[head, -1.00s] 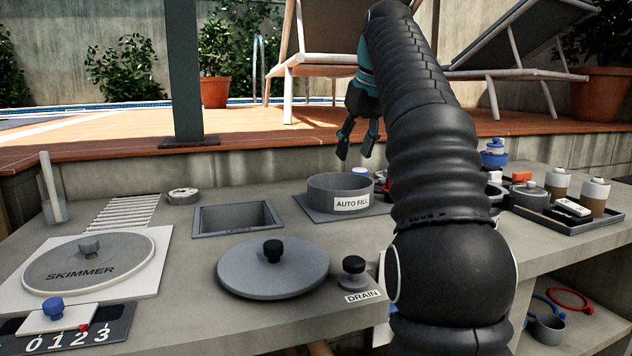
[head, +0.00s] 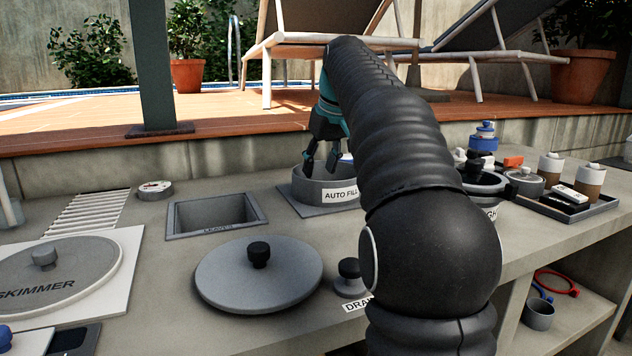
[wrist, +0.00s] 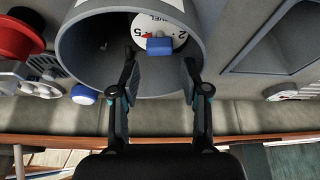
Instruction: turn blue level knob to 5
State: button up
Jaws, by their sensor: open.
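The blue level knob (wrist: 159,46) sits on a white round dial (wrist: 178,34) inside the grey round AUTO FILL tub (wrist: 88,48). Part of the dial's lettering and figures shows; a small red mark lies near a 5, left of the knob. I cannot tell the exact setting. My gripper (wrist: 160,68) is open, its two fingers apart below the knob in the wrist view, with nothing between them. In the head view my gripper (head: 320,166) reaches down at the AUTO FILL tub (head: 305,190), whose wall hides the knob there.
A grey lid with a black knob (head: 258,275) and a square basin (head: 215,215) lie left of the tub. A blue cap (wrist: 84,94) sits outside the tub's wall.

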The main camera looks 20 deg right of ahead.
jog(key=shift+x, duration=2.4)
grip_shut()
